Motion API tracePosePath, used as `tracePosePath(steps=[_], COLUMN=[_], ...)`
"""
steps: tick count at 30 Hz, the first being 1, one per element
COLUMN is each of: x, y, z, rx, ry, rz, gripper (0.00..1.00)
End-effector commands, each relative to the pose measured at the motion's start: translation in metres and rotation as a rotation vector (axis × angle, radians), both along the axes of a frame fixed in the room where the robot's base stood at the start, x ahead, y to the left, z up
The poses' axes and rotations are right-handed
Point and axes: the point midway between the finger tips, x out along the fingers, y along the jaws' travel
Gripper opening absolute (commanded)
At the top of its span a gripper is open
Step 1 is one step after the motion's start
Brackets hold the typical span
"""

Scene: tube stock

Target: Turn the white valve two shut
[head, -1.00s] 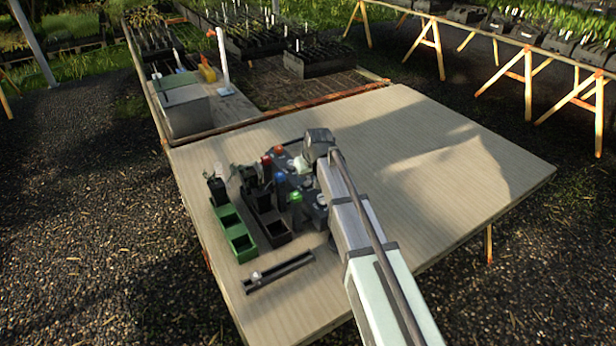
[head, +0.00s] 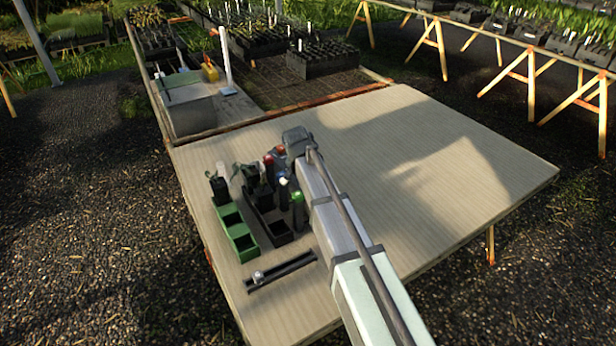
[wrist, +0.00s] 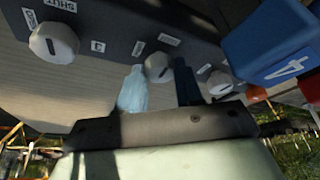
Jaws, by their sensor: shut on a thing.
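In the wrist view a dark panel carries a row of white round knobs. The middle white knob (wrist: 158,67) sits between the two fingers of my gripper (wrist: 160,76), one pale blue and one dark blue. The gripper is shut on this knob, which has a dark mark on its face. Small white labels sit beside it, too blurred to read surely. Another white knob (wrist: 54,42) is to the left, with SHUT and OPEN labels; a third white knob (wrist: 220,83) is to the right. In the head view my arm hides the knobs and fingertips.
A blue block marked 4 (wrist: 270,40) stands close on the right in the wrist view. In the head view a green rack (head: 240,240), a green-capped tube (head: 298,208) and a dark rail (head: 280,272) stand left of my arm. The table's right side is clear.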

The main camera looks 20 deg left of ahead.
Motion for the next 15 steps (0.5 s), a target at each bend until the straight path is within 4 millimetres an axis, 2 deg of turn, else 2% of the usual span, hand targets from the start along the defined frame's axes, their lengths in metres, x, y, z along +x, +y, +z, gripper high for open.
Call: tracePosePath(steps=[15], x=[0.0000], y=[0.0004], z=[-0.0001], rx=[0.001], ry=[0.001], rz=[-0.064], gripper=[0.05])
